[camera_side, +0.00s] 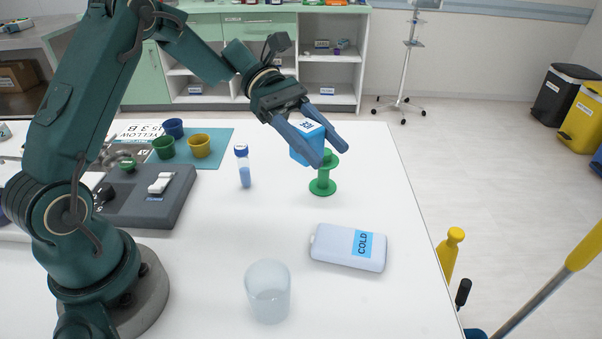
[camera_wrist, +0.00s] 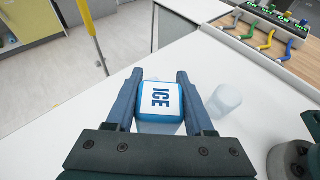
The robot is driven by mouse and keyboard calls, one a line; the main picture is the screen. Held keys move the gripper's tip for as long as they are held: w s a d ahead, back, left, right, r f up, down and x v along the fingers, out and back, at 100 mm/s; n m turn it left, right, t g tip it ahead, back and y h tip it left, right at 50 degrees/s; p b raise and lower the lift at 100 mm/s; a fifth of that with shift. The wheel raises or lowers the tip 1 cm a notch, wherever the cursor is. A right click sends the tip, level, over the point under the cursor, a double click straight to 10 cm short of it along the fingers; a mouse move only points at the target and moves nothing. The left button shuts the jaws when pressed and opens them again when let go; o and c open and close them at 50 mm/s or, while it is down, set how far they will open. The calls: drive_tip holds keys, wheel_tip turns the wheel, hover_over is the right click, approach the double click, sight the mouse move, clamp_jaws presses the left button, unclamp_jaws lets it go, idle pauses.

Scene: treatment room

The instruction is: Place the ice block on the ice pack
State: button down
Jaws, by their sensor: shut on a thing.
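The ice block (camera_side: 305,148) is a blue cube with a white label, held above the table. In the wrist view the ice block (camera_wrist: 160,98) shows its ICE label between the two fingers. My gripper (camera_side: 331,155) is shut on it; its fingers also flank the block in the wrist view (camera_wrist: 158,75). The ice pack (camera_side: 335,249) is a pale, flat pack with a blue COLD label, lying on the table towards the front right. In the side view the gripper and block are behind and above the pack, apart from it. In the wrist view the block hides most of what lies below.
A green spool (camera_side: 323,186) stands near the held block in the side view. A blue-capped vial (camera_side: 243,167) stands to its left. A clear cup (camera_side: 268,292) stands left of the pack. A grey device (camera_side: 150,205) and several coloured cups are further left.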

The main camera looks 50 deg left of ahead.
drive_tip(key=x, duration=0.4)
drive_tip(key=f+x, duration=0.1)
drive_tip(key=x, duration=0.6)
drive_tip(key=shift+s+f, duration=0.15)
drive_tip(key=shift+f, duration=0.25)
drive_tip(key=shift+d+f, duration=0.35)
drive_tip(key=shift+f, duration=1.9)
drive_tip(key=shift+c, duration=1.4)
unclamp_jaws()
drive_tip(key=shift+f, duration=0.15)
